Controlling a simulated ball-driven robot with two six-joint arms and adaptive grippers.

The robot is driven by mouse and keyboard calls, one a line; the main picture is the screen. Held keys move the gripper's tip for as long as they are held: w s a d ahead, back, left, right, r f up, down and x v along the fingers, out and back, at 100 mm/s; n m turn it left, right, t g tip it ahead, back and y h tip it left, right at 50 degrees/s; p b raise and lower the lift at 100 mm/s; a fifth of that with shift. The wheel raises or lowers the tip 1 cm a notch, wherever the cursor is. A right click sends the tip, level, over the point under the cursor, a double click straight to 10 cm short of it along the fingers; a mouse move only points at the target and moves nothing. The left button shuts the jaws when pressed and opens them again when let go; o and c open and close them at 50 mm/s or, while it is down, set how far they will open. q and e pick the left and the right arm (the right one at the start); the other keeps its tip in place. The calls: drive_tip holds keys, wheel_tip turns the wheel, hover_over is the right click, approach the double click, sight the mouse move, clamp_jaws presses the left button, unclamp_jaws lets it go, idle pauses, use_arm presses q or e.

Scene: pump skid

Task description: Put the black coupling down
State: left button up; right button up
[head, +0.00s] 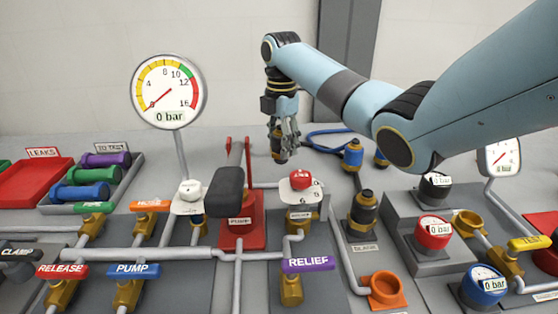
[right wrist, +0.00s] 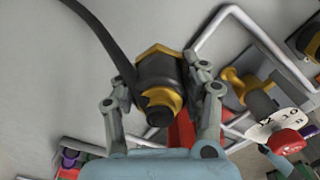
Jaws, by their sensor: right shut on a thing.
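My right gripper (head: 284,130) reaches down over the back of the bench, behind the red pump. It is shut on the black coupling (head: 279,157), which hangs below the fingers. In the right wrist view the black coupling (right wrist: 158,85), with brass-coloured rings, sits between the two fingers of my right gripper (right wrist: 160,100). A dark hose (right wrist: 98,30) runs from it to the upper left. Whether the coupling touches the bench is hard to tell. My left gripper is not in view.
The red pump (head: 240,232) with its dark lever grip (head: 225,192) stands in front. A blue coupling (head: 352,155) with a blue hose (head: 318,135) lies right of the gripper. Another black-and-brass fitting (head: 363,208) stands nearer. The bench back left of the gripper looks clear.

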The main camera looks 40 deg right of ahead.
drive_tip(key=shift+w+f, duration=0.2)
drive_tip(key=shift+w, duration=0.05)
drive_tip(key=shift+f, duration=2)
drive_tip(key=shift+f, duration=0.1)
drive_tip(key=o, duration=1.3)
wheel_tip(320, 180, up, 12)
drive_tip(key=shift+r, duration=0.15)
drive_tip(key=shift+a, duration=0.1)
